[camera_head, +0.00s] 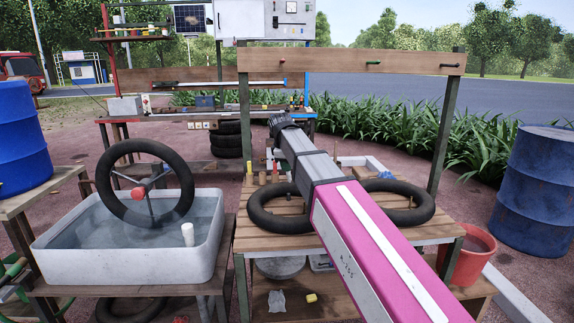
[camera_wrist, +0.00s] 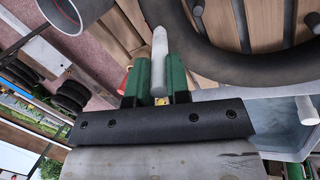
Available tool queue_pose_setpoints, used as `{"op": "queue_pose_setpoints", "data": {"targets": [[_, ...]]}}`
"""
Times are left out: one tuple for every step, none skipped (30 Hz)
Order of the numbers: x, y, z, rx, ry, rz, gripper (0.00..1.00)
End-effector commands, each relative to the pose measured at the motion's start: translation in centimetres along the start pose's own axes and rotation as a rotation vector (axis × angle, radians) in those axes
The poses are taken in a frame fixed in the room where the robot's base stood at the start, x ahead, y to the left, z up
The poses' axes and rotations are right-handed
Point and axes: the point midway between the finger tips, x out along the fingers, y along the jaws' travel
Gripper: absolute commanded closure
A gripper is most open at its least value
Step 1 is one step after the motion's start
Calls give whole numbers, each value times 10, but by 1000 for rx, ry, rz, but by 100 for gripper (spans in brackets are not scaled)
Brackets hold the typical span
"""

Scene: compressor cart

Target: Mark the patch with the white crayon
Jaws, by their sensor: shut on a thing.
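The white crayon (camera_wrist: 159,60) is upright in the wrist view, between the two green fingers of my gripper (camera_wrist: 160,78). My gripper is shut on it, and its rounded tip sticks out past the fingers. A black inner tube (camera_wrist: 222,62) lies on the slatted bench beside the crayon; I cannot tell whether they touch. In the head view, black tubes lie on the wooden bench to the left (camera_head: 277,222) and right (camera_head: 412,215) of my arm. My gripper is not clear there. I cannot make out the patch in either view.
A white water tub (camera_head: 65,265) with a black tube (camera_head: 108,190) standing in it is left of the bench. A red bucket (camera_head: 465,265) and blue drum (camera_head: 535,200) stand right. A wooden rail (camera_head: 340,62) with pegs spans above the bench. A tool bench (camera_head: 180,115) stands behind.

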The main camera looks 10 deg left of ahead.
Motion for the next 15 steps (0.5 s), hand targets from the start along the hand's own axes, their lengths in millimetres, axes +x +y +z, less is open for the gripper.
{"op": "queue_pose_setpoints", "data": {"targets": [[0, 0, 0, 0, 0, 0, 100], [0, 0, 0, 0, 0, 0, 100], [0, 0, -1, 0, 0, 0, 100], [0, 0, -1, 0, 0, 0, 100], [0, 0, -2, 0, 0, 0, 100], [-1, -1, -2, 0, 0, 0, 100], [-1, -1, -3, 0, 0, 0, 100], [-1, -1, -3, 0, 0, 0, 100], [-1, -1, -4, 0, 0, -1, 100], [-2, -1, -4, 0, 0, -1, 100], [-2, -1, -4, 0, 0, -1, 100], [-2, -2, -5, 0, 0, -1, 100], [-2, -2, -5, 0, 0, -1, 100], [-2, -2, -5, 0, 0, -1, 100], [-1, -2, -6, 0, 0, -1, 100]]}}
